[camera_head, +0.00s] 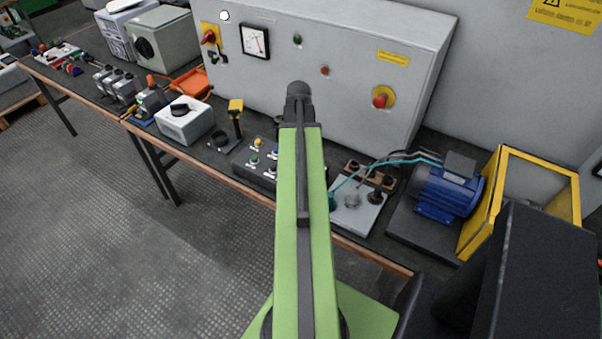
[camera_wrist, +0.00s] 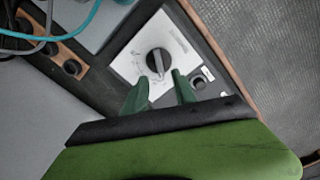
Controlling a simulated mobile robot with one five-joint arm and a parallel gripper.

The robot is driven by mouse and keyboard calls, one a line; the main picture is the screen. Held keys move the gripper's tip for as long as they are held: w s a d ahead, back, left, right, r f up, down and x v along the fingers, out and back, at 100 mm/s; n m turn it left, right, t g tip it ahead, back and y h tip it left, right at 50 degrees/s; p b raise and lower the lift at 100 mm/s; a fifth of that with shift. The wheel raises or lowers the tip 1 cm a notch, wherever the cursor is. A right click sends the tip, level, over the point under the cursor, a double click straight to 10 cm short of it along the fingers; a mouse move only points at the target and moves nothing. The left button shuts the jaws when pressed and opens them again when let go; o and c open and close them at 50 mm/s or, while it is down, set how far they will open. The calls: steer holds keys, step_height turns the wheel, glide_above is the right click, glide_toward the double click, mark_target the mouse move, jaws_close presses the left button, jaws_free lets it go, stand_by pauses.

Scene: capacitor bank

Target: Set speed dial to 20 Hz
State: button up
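The speed dial (camera_wrist: 158,61) is a round black knob with a raised grip bar on a white square plate with a printed scale. The scale figures are too small to read, so I cannot tell its setting. My gripper (camera_wrist: 160,78) shows two green fingers standing apart, with nothing between them. In the wrist view their tips appear just below the knob, one at each lower side; I cannot tell whether they touch it. In the head view my arm covers the gripper, and I cannot make out the dial there.
A dark control box (camera_head: 257,163) with several buttons lies left of my arm. To the right are a brown terminal block (camera_wrist: 62,57), teal cables (camera_head: 372,167), a blue motor (camera_head: 447,192) and a yellow-framed guard (camera_head: 487,205).

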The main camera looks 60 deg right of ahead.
step_height(320, 180, down, 6)
steer(key=b, duration=0.4)
steer(key=shift+r, duration=0.3)
